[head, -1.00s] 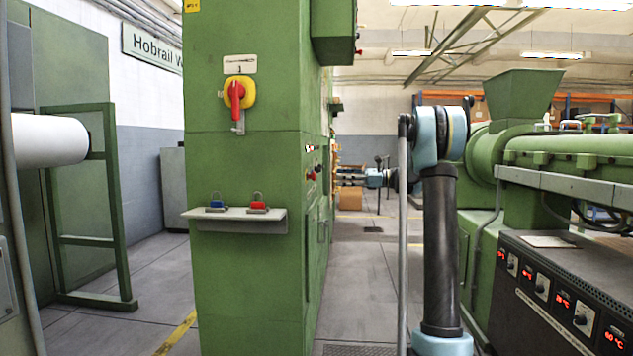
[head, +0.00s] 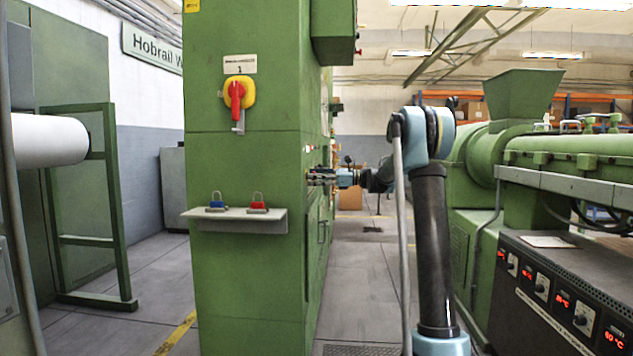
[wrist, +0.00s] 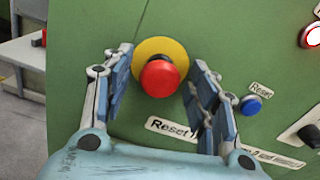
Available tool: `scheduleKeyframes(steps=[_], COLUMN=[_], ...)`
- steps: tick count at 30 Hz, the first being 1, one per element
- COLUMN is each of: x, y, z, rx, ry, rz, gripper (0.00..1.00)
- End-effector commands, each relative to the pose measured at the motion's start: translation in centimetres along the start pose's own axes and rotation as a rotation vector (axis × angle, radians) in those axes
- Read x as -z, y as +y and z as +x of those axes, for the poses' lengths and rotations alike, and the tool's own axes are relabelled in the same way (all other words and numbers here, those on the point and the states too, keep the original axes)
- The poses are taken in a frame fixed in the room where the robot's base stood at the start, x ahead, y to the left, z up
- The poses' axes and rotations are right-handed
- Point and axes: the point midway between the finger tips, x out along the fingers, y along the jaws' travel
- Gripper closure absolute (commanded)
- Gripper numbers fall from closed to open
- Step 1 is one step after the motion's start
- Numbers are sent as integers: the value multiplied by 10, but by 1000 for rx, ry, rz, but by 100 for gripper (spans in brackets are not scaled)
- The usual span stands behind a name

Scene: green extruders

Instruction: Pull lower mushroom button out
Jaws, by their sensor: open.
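A red mushroom button (wrist: 160,78) on a yellow round base (wrist: 161,53) sits on the green panel in the wrist view. My gripper (wrist: 161,82) is open, with one finger on each side of the red button. I see a gap between each finger and the red head; how deep the fingers reach is hard to tell. In the head view my gripper (head: 320,178) is at the right side of the green cabinet (head: 245,165), and the button is hidden there behind the gripper or too small to make out.
A shelf (head: 240,222) with two padlocks juts from the cabinet front. The aisle floor is open.

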Motion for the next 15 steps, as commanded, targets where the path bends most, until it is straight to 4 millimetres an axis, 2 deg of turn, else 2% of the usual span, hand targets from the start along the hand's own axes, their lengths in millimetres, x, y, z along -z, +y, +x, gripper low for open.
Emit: scheduleKeyframes(steps=[3,10,15], x=[0,0,0], y=[0,0,0], z=[0,0,-2], rx=[0,0,1], ry=[0,0,0], rz=[0,0,0], gripper=[47,99,100])
